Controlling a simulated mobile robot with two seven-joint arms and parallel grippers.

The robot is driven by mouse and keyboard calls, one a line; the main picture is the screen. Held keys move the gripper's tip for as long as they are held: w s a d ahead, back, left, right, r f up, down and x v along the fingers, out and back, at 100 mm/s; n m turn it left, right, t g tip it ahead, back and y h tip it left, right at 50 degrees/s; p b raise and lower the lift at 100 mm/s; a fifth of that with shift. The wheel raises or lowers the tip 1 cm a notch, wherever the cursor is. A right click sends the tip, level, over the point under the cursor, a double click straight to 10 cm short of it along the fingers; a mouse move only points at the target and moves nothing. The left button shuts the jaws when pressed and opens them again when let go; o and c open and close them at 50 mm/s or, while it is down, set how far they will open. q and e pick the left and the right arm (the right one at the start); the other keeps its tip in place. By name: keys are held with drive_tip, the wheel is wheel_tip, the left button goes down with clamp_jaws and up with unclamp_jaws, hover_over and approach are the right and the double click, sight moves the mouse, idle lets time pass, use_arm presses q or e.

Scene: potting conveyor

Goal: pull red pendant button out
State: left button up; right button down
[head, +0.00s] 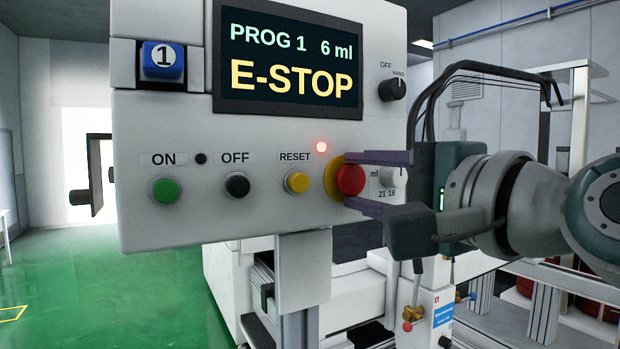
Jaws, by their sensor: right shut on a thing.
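The control pendant (235,225) is a pale box with a screen (290,62) reading "PROG 1 6 ml" and "E-STOP". The red button (351,180) sits on a yellow collar (331,177) at its lower right. A small red lamp (321,147) above it glows. My right gripper (350,181) comes in from the right, its purple fingers above and below the red button, shut on it. The fingers hide part of the button's edges. My left gripper is not in view.
A green ON button (165,191), black OFF button (237,185) and yellow RESET button (297,182) line the pendant's lower face. A black selector knob (392,90) and a pale ml knob (391,177) are close to my right gripper. Green floor (120,290) is open at left.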

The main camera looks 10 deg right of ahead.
drive_tip(key=shift+s+d, duration=0.15)
drive_tip(key=shift+s, duration=0.3)
idle(0.3)
drive_tip(key=shift+c, duration=2.2)
unclamp_jaws()
drive_tip(key=shift+p+v, duration=0.6)
drive_tip(key=shift+v, duration=0.3)
drive_tip(key=p+v, duration=0.1)
drive_tip(key=v, duration=0.3)
drive_tip(key=shift+s, duration=0.1)
drive_tip(key=shift+f, duration=0.1)
